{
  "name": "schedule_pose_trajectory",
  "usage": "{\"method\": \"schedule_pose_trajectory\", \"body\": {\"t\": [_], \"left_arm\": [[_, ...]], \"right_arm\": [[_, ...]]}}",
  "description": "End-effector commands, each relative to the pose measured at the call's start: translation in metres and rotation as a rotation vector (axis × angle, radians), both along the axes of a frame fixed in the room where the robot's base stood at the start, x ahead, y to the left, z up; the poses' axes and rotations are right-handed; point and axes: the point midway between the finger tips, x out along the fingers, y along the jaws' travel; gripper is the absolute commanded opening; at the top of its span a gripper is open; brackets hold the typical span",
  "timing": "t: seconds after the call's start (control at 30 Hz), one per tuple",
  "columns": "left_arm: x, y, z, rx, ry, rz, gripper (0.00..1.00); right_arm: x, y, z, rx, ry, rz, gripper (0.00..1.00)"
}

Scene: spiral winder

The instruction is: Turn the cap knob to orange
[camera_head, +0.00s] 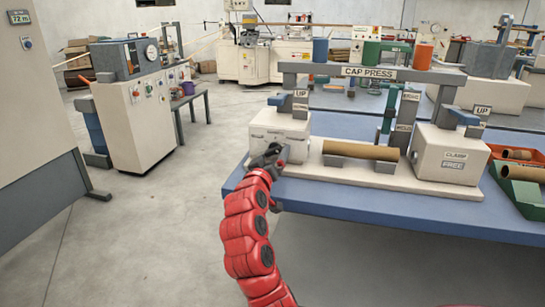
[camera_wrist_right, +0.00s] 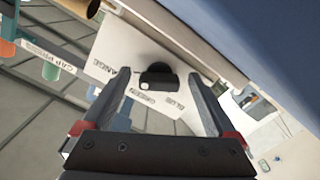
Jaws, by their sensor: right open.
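The black cap knob (camera_wrist_right: 157,79) sits on a white panel (camera_wrist_right: 112,48) in the right wrist view. Lettering around it reads ORANGE, GREEN and BLUE, partly blurred or covered. A small pale mark shows on the knob; which word it points to, I cannot tell. My right gripper (camera_wrist_right: 160,88) is open, with its two fingers on either side of the knob and gaps between. In the head view my right gripper (camera_head: 271,157) is at the front of the left white block (camera_head: 281,124), hiding the knob. My left gripper is not in view.
A cardboard tube (camera_head: 361,150) lies across the press base. The CAP PRESS beam (camera_head: 370,72) spans above it, carrying blue, green and orange cylinders. A green bin (camera_head: 522,193) holds tubes. Open floor (camera_head: 150,215) lies left of the blue table (camera_head: 400,214).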

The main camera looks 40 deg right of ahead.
Motion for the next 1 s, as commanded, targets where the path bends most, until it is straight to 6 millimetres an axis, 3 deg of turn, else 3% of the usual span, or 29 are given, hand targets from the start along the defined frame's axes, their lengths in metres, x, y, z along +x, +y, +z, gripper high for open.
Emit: {"method": "schedule_pose_trajectory", "body": {"t": [0.17,0.5,0.7,1.0], "left_arm": [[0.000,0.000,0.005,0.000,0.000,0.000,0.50],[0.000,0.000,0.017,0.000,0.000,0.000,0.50],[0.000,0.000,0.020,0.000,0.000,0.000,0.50],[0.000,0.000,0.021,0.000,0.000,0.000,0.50]], "right_arm": [[-0.013,0.017,0.003,-0.003,-0.003,0.005,0.93],[-0.071,0.086,0.003,-0.005,-0.001,0.008,0.93],[-0.098,0.117,0.002,-0.004,-0.002,0.006,0.93],[-0.112,0.132,0.000,-0.001,0.001,0.000,0.93]]}}
